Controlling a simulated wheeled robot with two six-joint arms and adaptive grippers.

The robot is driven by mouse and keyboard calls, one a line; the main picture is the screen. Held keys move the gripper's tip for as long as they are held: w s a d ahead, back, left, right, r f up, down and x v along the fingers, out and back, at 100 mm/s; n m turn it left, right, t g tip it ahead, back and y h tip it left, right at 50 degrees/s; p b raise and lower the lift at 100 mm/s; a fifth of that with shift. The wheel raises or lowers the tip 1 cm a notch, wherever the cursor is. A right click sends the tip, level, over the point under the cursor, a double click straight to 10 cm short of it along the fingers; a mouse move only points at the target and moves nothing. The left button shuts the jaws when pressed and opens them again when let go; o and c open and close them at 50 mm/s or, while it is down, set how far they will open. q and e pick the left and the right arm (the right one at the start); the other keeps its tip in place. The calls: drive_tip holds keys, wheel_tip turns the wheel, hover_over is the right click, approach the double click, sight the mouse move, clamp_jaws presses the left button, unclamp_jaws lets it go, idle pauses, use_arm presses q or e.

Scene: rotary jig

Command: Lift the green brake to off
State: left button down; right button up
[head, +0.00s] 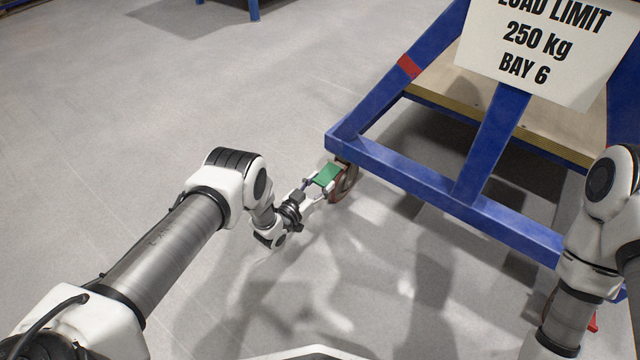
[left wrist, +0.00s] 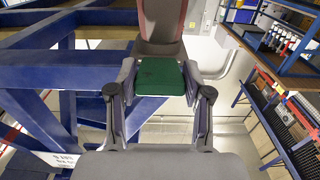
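The green brake (head: 328,176) is a flat pedal on the castor wheel (head: 347,182) at the near left corner of the blue cart. My left gripper (head: 322,184) is at it, one finger on each side. In the left wrist view the green brake (left wrist: 160,77) fills the space between the fingers of the left gripper (left wrist: 160,82), and its side edges appear to meet them. Its underside and its mount at the wheel are hidden. My right arm is at the right edge; its gripper is out of view.
The cart's blue frame (head: 440,182) rises just beyond the wheel and carries a white load-limit sign (head: 540,45). A red part (head: 594,323) shows low beside my right arm. The grey floor (head: 200,90) left of the cart is clear.

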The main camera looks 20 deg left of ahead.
sight(330, 171)
use_arm(q)
drive_tip(key=shift+s+r+g+y+p, duration=0.1)
drive_tip(key=shift+r+g+y+p, duration=0.5)
drive_tip(key=shift+r+g+p, duration=1.9)
drive_tip(key=shift+f+y+p, duration=0.4)
drive_tip(key=shift+f+p, duration=0.15)
drive_tip(key=shift+p, duration=1.2)
drive_tip(key=shift+g, duration=0.3)
drive_tip(key=shift+c, duration=2.4)
unclamp_jaws()
drive_tip(key=v, duration=1.1)
drive_tip(key=shift+s+r, duration=0.2)
drive_tip(key=shift+s, duration=0.1)
